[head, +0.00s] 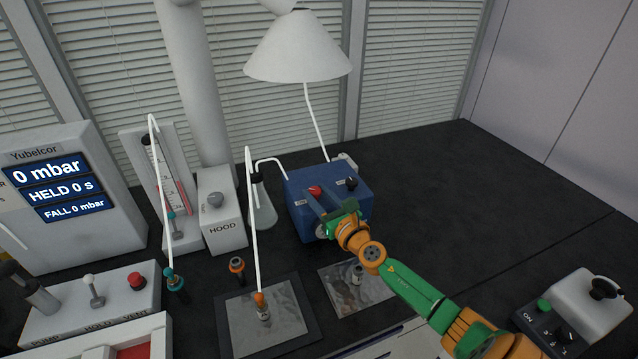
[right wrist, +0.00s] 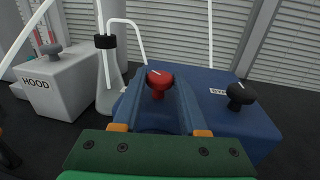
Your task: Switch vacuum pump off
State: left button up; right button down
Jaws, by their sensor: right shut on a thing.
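The vacuum pump appears to be the blue box (head: 299,218) in the middle of the bench; it also fills the middle of the right wrist view (right wrist: 258,128). On its top are a red knob (head: 315,190) at the left and a black knob (head: 351,183) at the right. My right gripper (head: 322,194) reaches over the pump from the front, its fingers at the red knob. In the right wrist view the red knob (right wrist: 158,79) stands between the fingertips, and the gripper is shut on it. The black knob (right wrist: 240,95) is untouched. My left gripper is not in view.
A conical flask (head: 262,208) and a grey HOOD box (head: 222,222) stand left of the pump. A display cabinet (head: 75,215) reads 0 mbar. A control box (head: 590,305) stands at front right. The bench right of the pump is clear.

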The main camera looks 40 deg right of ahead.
jog(key=m+h+p, duration=0.1)
jog(key=h+p, duration=0.1)
jog(key=m+h+p, duration=0.1)
jog(key=shift+a+r+m+g+h, duration=0.2)
jog(key=shift+a+m+g+h, duration=0.1)
jog(key=shift+g, duration=0.1)
jog(key=m+h, duration=0.1)
jog(key=g+h, duration=0.1)
jog(key=shift+w+a+f+m+h, duration=0.1)
jog(key=shift+f+m+h, duration=0.1)
jog(key=shift+m+h, duration=0.15)
jog(key=shift+a+f+m+g+h+b, duration=0.1)
jog(key=shift+m+g+h+b, duration=0.1)
jog(key=shift+m+g+h, duration=0.35)
jog(key=shift+f+m+g+h+b, duration=0.15)
jog(key=shift+m+h, duration=0.15)
jog(key=shift+h, duration=0.4)
jog(key=m+g+h+b, duration=0.1)
jog(key=b, duration=0.1)
jog(key=m+g+h+b, duration=0.1)
jog(key=m+g+h, duration=0.1)
jog(key=shift+w+a+b, duration=0.1)
jog(key=shift+w+b, duration=0.1)
jog(key=shift+b, duration=0.15)
jog(key=shift+m+g+h+b, duration=0.6)
jog(key=shift+g+h+b, duration=0.2)
jog(key=shift+g+b, duration=0.15)
jog(key=shift+r+m+g+b, duration=0.2)
jog(key=shift+m+g+b, duration=0.1)
jog(key=shift+g+b, duration=0.1)
